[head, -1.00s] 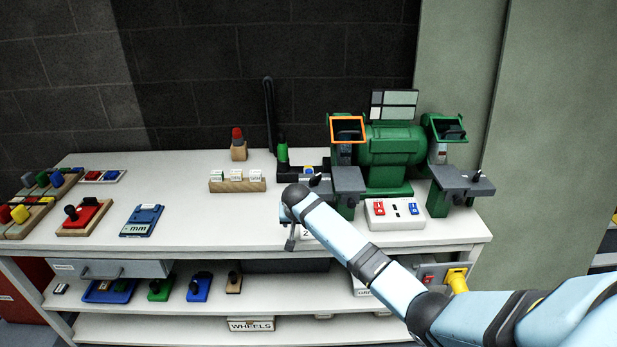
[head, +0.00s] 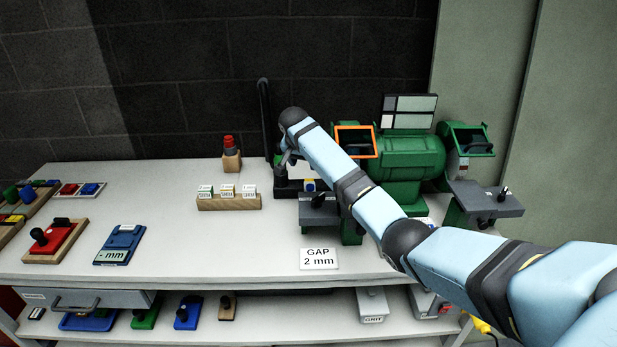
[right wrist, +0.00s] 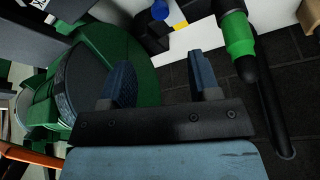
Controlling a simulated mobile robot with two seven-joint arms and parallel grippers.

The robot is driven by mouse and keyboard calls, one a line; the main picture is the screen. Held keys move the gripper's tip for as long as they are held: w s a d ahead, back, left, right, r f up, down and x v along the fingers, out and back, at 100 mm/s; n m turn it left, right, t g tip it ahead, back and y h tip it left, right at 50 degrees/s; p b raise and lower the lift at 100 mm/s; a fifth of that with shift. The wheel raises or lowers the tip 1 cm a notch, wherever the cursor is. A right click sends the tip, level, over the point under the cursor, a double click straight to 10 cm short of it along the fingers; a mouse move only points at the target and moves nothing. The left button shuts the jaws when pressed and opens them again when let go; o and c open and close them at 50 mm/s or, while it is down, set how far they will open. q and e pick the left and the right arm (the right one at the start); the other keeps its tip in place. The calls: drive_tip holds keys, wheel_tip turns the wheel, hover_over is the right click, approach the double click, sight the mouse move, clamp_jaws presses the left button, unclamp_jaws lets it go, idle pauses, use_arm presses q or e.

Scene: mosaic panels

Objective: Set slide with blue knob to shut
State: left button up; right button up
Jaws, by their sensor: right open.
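A small blue knob (right wrist: 160,10) shows at the top of the right wrist view, on a black block beside a yellow patch. In the head view the same blue and yellow spot (head: 309,186) sits on the black fixture left of the green grinder. Whether this slide is open or shut I cannot tell. My right gripper (right wrist: 162,78) is open and empty, with its fingers apart from the knob. In the head view the gripper (head: 287,158) is above the black fixture, partly hidden by its own wrist. My left gripper is not in view.
The green bench grinder (head: 405,160) with an orange-framed shield (head: 354,142) stands close right of my wrist. A green-handled upright part (right wrist: 238,35) and a black pole (right wrist: 270,115) are near the fingers.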

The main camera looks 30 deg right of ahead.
sight(310, 186)
drive_tip(key=b+x, duration=0.1)
drive_tip(key=x, duration=1.1)
drive_tip(key=shift+w+d+f, duration=0.1)
drive_tip(key=shift+d+f, duration=0.05)
drive_tip(key=shift+f, duration=0.2)
drive_tip(key=shift+d+f, duration=0.1)
drive_tip(key=shift+f, duration=0.15)
